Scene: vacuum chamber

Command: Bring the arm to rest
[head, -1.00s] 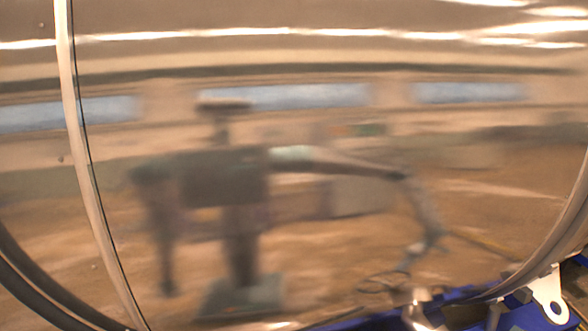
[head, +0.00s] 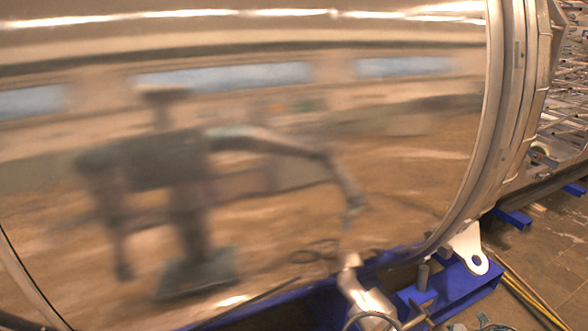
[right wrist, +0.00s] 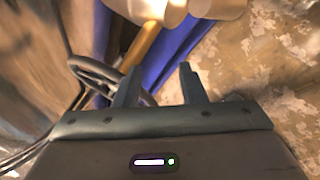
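My right gripper (right wrist: 159,70) shows in the right wrist view with its two fingers apart. Nothing shows between the fingertips. Behind them are a dark handwheel (right wrist: 88,72), a yellow rod (right wrist: 143,45) and a blue frame (right wrist: 180,45). I cannot tell whether a finger touches any of these. My left gripper is not directly in view.
The blue support frame (head: 455,288) runs under the chamber, with a white lug (head: 472,250) and a pale metal valve fitting (head: 365,298) near it. Yellow rods or hoses (head: 525,290) lie on the brown floor at right. Metal racking (head: 565,120) stands behind.

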